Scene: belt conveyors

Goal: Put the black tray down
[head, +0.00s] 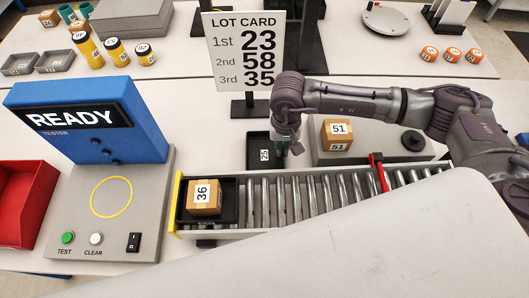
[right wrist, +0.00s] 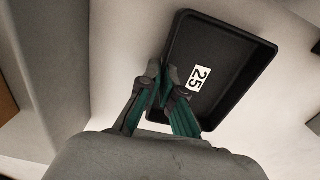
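A small black tray (head: 251,164) labelled 25 is behind the left part of the roller conveyor, partly hidden by it. It also shows in the right wrist view (right wrist: 226,82), empty apart from its label. My right gripper (head: 287,146) is at the tray's right side. In the right wrist view its fingers (right wrist: 163,75) are close together at the tray's near wall, one outside and one inside, shut on that wall. Whether the tray touches the table is hard to tell. My left gripper is not in view.
Another black tray (head: 232,216) holds box 36 (head: 204,196) at the left end of the conveyor (head: 310,199). Box 51 (head: 338,135) stands on a grey device (head: 385,150) to the right. The lot card (head: 246,50) stands behind. A blue tester (head: 95,115) is left.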

